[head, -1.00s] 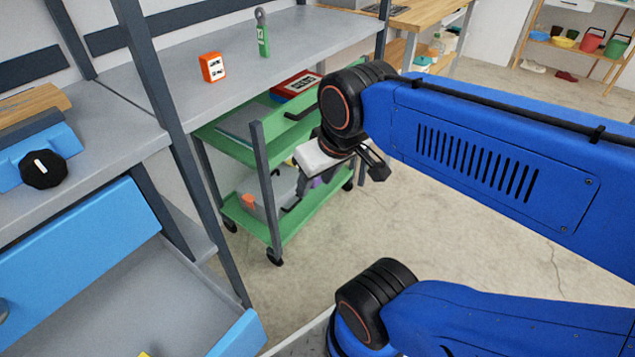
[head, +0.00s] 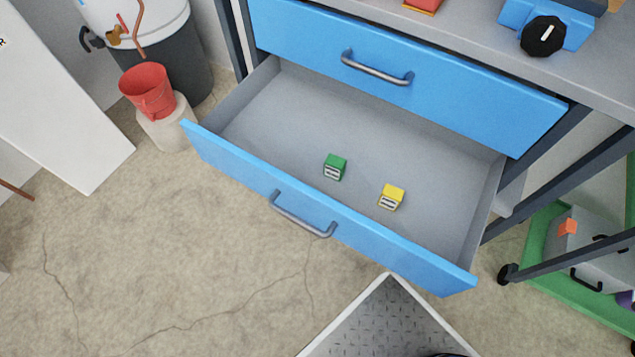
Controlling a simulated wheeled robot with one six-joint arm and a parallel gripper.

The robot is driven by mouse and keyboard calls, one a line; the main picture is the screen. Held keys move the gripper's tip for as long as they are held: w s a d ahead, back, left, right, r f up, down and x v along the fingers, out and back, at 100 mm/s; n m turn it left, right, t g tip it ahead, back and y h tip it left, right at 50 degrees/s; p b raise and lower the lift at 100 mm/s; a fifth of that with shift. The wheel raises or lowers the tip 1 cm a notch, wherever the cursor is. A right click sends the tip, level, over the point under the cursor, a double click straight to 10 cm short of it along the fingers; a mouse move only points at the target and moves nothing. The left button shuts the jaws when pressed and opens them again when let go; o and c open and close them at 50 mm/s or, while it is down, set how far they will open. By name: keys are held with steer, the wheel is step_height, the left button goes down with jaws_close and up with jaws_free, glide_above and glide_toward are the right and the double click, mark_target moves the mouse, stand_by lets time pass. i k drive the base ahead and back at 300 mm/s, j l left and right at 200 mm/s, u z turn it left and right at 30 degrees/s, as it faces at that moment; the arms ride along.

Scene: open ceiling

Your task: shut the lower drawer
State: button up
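The lower drawer (head: 225,147) is blue-fronted with a grey inside and stands pulled well out below the workbench. A small green box (head: 335,167) and a small yellow box (head: 391,197) lie on the drawer floor. The upper drawer (head: 440,95), with its own bar handle (head: 377,68), is shut above it. My gripper is not in the head view now.
A red bucket (head: 148,92) on a pale block stands left of the drawer. A green cart (head: 545,225) stands at the right. A white panel (head: 55,95) is at the far left.

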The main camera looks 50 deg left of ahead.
mark_target(274, 134)
steer(key=u, duration=0.4)
steer(key=j+u, duration=0.1)
steer(key=u, duration=0.35)
steer(key=i+u, duration=0.1)
steer(key=u, duration=0.7)
steer(key=j+u, duration=0.1)
steer(key=u, duration=0.3)
steer(key=k+l+z, duration=0.1)
steer(key=k+l, duration=0.15)
steer(key=k+l+z, duration=0.1)
steer(key=l, duration=0.25)
steer(key=k, duration=0.1)
